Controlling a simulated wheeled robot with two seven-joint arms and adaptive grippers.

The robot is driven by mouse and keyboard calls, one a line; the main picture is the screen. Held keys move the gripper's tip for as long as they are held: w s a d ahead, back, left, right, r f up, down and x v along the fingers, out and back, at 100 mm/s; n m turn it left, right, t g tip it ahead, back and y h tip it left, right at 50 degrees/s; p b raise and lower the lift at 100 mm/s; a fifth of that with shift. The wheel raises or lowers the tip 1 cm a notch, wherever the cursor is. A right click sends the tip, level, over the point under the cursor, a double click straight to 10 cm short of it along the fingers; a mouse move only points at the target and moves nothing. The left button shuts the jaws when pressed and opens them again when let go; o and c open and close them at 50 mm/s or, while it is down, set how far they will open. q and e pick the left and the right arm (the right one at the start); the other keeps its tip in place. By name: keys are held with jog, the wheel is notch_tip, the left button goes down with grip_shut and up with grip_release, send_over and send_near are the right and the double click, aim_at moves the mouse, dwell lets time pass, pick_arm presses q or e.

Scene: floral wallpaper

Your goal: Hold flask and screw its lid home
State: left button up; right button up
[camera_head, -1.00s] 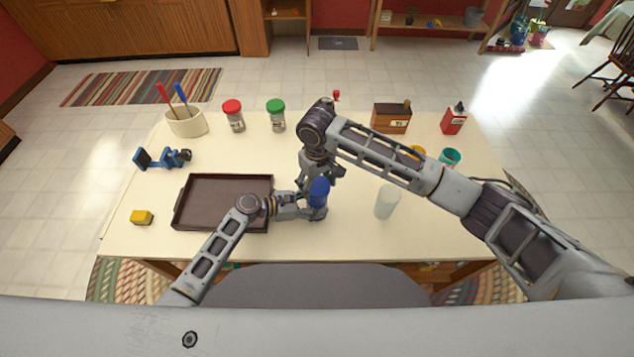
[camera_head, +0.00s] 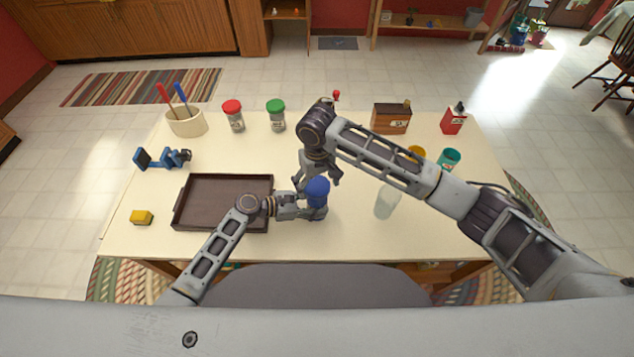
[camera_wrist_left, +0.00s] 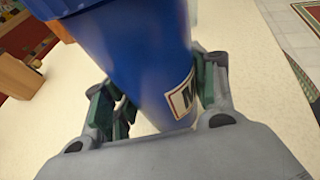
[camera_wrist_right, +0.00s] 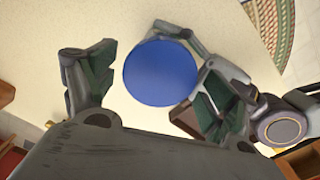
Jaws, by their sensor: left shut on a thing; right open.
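The blue flask (camera_head: 317,201) stands upright near the table's front middle, with its round blue lid (camera_head: 317,186) on top. My left gripper (camera_head: 314,212) is shut around the flask body from the left. The left wrist view shows the blue body (camera_wrist_left: 135,50) with a white label between its fingers. My right gripper (camera_head: 320,180) is open just behind and above the lid. In the right wrist view the lid (camera_wrist_right: 160,72) is a blue disc between the spread fingers, nearer the right one, with a clear gap to the left one. Whether the right finger touches it I cannot tell.
A dark tray (camera_head: 223,228) lies left of the flask, under my left arm. A pale translucent cup (camera_head: 386,203) stands to the right, close to my right arm. Red-lidded (camera_head: 233,116) and green-lidded (camera_head: 277,116) jars stand at the back. The front edge is near.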

jog(key=shift+n, duration=6.3)
jog(key=shift+c, duration=0.2)
jog(key=c, duration=0.7)
jog(key=shift+c, duration=0.2)
